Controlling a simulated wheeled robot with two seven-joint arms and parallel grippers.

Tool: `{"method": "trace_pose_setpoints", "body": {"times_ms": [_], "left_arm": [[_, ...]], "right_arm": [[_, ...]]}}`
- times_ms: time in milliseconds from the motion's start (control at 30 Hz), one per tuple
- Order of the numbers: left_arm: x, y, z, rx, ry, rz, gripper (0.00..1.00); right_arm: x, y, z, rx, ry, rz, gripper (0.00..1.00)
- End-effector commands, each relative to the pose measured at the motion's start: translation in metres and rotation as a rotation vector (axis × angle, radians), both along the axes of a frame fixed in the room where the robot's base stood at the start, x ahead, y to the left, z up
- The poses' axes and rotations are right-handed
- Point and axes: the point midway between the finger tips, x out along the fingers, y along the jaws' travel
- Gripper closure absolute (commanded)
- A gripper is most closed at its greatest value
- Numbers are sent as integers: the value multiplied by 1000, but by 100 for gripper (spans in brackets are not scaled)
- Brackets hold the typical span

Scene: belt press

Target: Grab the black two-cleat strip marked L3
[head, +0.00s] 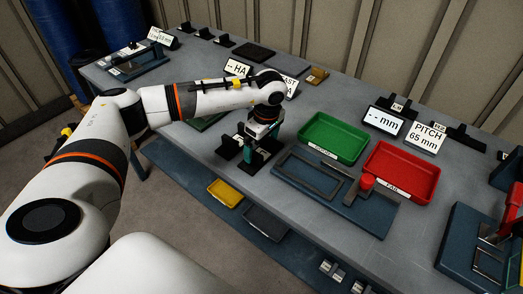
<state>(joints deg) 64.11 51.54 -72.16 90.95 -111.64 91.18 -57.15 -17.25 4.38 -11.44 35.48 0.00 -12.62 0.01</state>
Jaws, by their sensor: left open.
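My left gripper (250,154) points down at the front edge of the bench, left of the green tray. It is open. A dark piece with raised parts (229,147) shows right at its fingers and may be a black cleated strip. The fingers and wrist hide part of it, and I cannot read a mark on it or tell whether the jaws are around it. Other small black pieces stand at the back left (225,41) and back right (466,138); their marks are too small to read surely. My right gripper is not in view.
On the grey bench (290,135) stand a green tray (335,137), a red tray (402,172) marked FAIL and a blue fixture (345,205) with a red knob. Signs (427,137) stand behind. A yellow bin (226,192) sits on the lower shelf.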

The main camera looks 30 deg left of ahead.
Motion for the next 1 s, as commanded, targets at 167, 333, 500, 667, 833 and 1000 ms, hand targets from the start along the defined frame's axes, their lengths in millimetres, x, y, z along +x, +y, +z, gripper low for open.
{"method": "trace_pose_setpoints", "body": {"times_ms": [167, 333, 500, 667, 833, 1000], "left_arm": [[0, 0, 0, 0, 0, 0, 3], [0, 0, 0, 0, 0, 0, 31], [0, 0, 1, -1, -1, 0, 51], [0, 0, 1, -1, -1, 0, 51], [1, 0, 17, -1, -5, 0, 51], [1, 0, 52, 0, -6, -1, 51]], "right_arm": [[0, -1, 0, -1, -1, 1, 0], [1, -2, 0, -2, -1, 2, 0], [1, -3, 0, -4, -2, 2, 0], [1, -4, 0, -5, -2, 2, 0], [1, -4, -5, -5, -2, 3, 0], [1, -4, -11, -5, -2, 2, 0]]}}
